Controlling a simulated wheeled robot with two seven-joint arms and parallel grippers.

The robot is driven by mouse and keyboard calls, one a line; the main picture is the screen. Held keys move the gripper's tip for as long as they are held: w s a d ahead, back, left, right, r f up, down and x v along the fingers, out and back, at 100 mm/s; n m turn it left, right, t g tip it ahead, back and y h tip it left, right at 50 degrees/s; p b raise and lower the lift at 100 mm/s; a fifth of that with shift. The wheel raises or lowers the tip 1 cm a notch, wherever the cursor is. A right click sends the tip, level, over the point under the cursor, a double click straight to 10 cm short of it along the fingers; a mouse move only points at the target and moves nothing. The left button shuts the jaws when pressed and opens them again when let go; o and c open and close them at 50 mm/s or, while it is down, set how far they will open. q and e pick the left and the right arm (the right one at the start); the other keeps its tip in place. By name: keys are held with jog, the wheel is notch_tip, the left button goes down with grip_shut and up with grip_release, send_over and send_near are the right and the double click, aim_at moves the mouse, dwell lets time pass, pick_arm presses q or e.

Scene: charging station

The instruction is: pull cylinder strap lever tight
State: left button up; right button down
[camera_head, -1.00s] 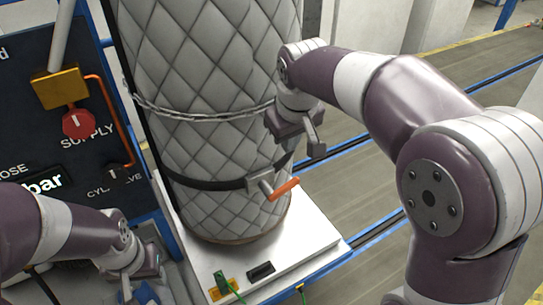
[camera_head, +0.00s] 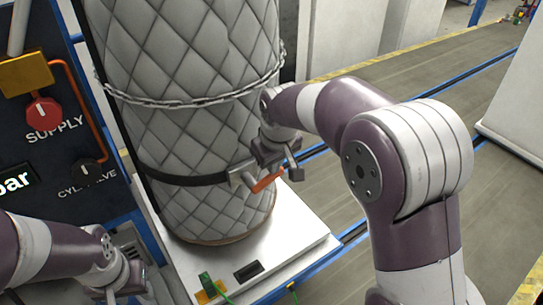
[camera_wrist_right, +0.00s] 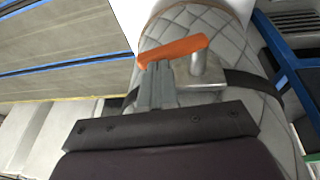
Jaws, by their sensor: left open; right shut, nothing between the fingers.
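The cylinder (camera_head: 180,55) stands upright in a grey quilted cover. A dark strap (camera_head: 170,178) runs around its lower part to a metal buckle (camera_head: 243,175) with an orange lever (camera_head: 267,182). My right gripper (camera_head: 295,172) is just right of the lever and slightly above it, its fingers shut and empty. In the right wrist view the shut fingers (camera_wrist_right: 157,85) point at the orange lever (camera_wrist_right: 175,49), their tips very near it; I cannot tell whether they touch. My left gripper (camera_head: 118,296) is open at the bottom left, away from the strap.
A chain (camera_head: 190,102) circles the cylinder above the strap. The cylinder stands on a white platform (camera_head: 305,245) with a green clip (camera_head: 207,284) in front. A dark panel with a red supply knob (camera_head: 42,111) is at the left. The floor right of the platform is clear.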

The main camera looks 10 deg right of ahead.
jog(key=shift+f, duration=0.1)
jog(key=shift+w+d+f+b, duration=0.3)
jog(key=shift+d+f+b, duration=0.45)
jog(key=shift+d+f, duration=0.15)
jog(key=shift+r, duration=0.1)
